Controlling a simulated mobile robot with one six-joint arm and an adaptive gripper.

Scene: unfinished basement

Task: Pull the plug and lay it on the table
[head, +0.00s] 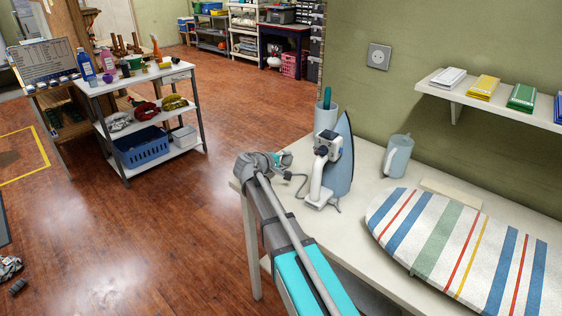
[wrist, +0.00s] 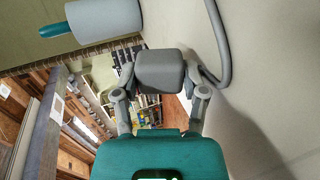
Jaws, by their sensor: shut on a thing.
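The wall socket (head: 378,56) above the table is empty. My gripper (head: 283,163) is over the left edge of the white table (head: 375,170). In the wrist view its two grey fingers are shut on the plug (wrist: 160,70), a dark grey block. The plug's prongs do not show. A grey cord (wrist: 221,45) curves beside it; in the head view it runs toward the iron. The iron (head: 341,160) stands upright on the table to the right of my gripper. I cannot tell whether the plug touches the tabletop.
A grey cup (head: 326,117) with a teal item stands behind the iron. A grey-blue jug (head: 397,156) and a striped ironing board (head: 470,250) occupy the right of the table. A stocked cart (head: 140,85) stands far left.

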